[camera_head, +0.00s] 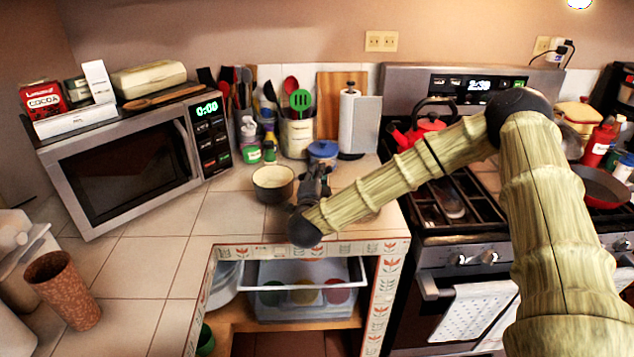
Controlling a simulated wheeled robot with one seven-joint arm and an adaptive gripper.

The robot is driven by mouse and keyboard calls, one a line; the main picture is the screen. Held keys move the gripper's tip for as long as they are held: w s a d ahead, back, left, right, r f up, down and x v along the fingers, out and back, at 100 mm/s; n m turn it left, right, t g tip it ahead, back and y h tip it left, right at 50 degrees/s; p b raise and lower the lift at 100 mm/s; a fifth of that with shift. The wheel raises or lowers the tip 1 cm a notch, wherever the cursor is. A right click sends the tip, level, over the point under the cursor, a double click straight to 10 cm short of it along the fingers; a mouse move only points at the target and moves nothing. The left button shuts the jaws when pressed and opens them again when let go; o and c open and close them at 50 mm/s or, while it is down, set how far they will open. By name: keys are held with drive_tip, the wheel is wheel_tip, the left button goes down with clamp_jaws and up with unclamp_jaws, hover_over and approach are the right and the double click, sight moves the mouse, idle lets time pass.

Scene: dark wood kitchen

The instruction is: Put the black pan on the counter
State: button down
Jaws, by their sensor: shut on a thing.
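The black pan (272,185) is a small round pan with a dark outside and a pale inside. It is upright at the tiled counter (228,215), right of the microwave. I cannot tell whether its base touches the tiles or is slightly above them. My gripper (308,186) is at the pan's right side and is shut on it. The fingers and the pan's handle are mostly hidden by the dark gripper body.
A microwave (125,165) stands on the left. A utensil crock (297,138), blue pot (322,151) and paper towel roll (360,122) stand behind. A brown cup (65,290) is at front left. The stove with a red kettle (425,126) is right. An open drawer (305,285) is below.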

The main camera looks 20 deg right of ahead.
drive_tip(key=shift+w, duration=0.35)
drive_tip(key=shift+f+p, duration=0.65)
drive_tip(key=shift+f, duration=1.25)
drive_tip(key=c, duration=1.5)
unclamp_jaws()
drive_tip(key=shift+o, duration=0.2)
drive_tip(key=shift+s, duration=0.1)
drive_tip(key=b+v, duration=0.3)
drive_tip(key=v, duration=0.9)
